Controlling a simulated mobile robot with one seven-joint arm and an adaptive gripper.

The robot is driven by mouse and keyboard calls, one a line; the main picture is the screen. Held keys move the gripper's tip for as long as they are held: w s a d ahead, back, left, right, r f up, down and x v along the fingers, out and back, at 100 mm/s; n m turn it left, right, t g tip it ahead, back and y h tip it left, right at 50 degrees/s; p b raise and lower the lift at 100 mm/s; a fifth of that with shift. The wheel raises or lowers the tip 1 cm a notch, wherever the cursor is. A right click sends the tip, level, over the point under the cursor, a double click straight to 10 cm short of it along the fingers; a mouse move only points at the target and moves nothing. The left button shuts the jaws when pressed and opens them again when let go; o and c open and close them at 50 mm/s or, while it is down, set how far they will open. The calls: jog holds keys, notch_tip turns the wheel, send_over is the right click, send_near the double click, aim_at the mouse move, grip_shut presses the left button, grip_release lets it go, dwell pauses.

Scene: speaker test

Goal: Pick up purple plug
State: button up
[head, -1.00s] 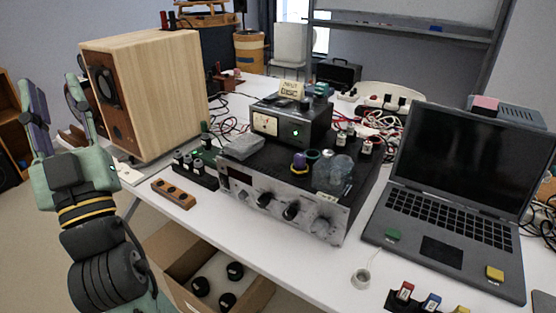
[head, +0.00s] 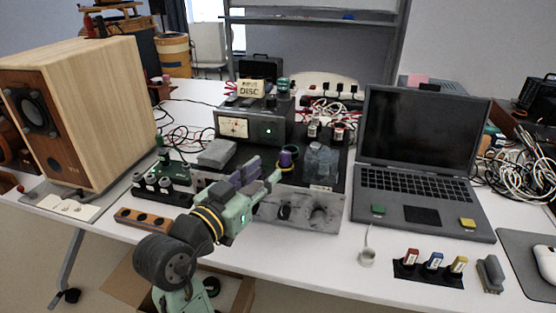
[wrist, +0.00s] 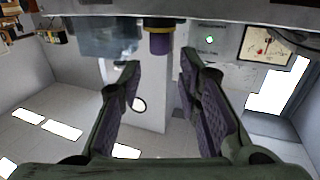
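The purple plug (head: 284,159) stands on top of the amplifier (head: 330,208), near its front, with a dark teal ring-shaped part beside it. In the wrist view, which looks upside down, the purple plug (wrist: 159,42) with a yellow band shows at top centre, beyond the fingertips and between their lines. A gap remains between the fingertips and the plug.
A clear, glassy block (head: 321,161) stands close right of the plug. A grey box (head: 216,153) lies to the left, and a metered unit (head: 250,128) stands behind. A wooden speaker (head: 100,110) is at left and a laptop (head: 425,185) at right.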

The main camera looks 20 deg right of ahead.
aim_at(282, 158)
jog(key=p+x, duration=0.2)
jog(key=x, duration=0.6)
jog(key=shift+w+d, duration=0.15)
jog(key=shift+d, duration=0.2)
jog(key=shift+w+d+f+p, duration=0.1)
jog(key=shift+w+d+p, duration=0.1)
jog(key=shift+w+p, duration=0.1)
grip_shut()
